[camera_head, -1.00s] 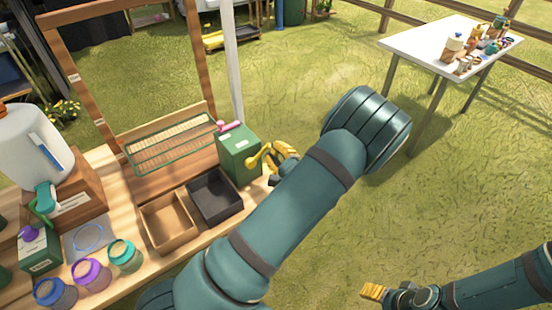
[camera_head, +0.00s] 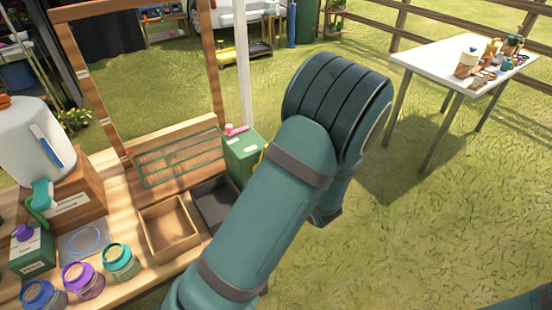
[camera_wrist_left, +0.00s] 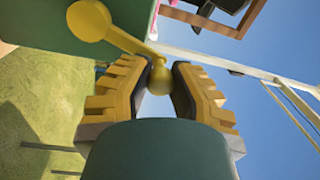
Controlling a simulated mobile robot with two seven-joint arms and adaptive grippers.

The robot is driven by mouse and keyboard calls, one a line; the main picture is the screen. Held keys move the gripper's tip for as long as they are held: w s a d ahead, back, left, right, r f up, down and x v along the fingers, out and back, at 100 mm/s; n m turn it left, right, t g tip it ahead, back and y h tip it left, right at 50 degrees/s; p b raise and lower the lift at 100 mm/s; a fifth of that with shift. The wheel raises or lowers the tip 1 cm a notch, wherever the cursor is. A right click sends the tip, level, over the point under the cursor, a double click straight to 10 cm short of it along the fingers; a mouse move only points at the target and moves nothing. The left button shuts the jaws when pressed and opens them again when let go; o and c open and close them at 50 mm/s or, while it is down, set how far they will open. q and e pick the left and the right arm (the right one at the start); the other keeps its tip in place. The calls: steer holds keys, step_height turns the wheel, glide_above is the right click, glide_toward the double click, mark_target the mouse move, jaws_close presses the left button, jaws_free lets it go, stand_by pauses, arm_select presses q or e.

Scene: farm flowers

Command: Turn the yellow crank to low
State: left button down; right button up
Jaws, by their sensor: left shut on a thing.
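The yellow crank (camera_wrist_left: 122,38) shows in the left wrist view as a large round end, a straight bar and a small rounded end. My left gripper (camera_wrist_left: 162,85) has its yellow, dark-padded fingers shut around the small rounded end. The crank is in front of a green box (camera_wrist_left: 60,25). In the head view the green box (camera_head: 243,152) stands at the right end of the wooden bench. Only a yellow sliver of the crank shows there; my left arm hides the rest and the left gripper. My right gripper is out of view. No low mark is readable.
A dark tray (camera_head: 228,185) and a tan tray (camera_head: 148,236) sit on the bench beside the green box, close to my left arm. Several jars (camera_head: 84,283) stand at the front left. A white table (camera_head: 440,68) stands apart on the grass at right.

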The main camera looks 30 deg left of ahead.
arm_select(q)
steer(key=shift+s+a, duration=0.1)
stand_by(0.4)
steer(key=c, duration=0.8)
jaws_free()
steer(key=v, duration=1.2)
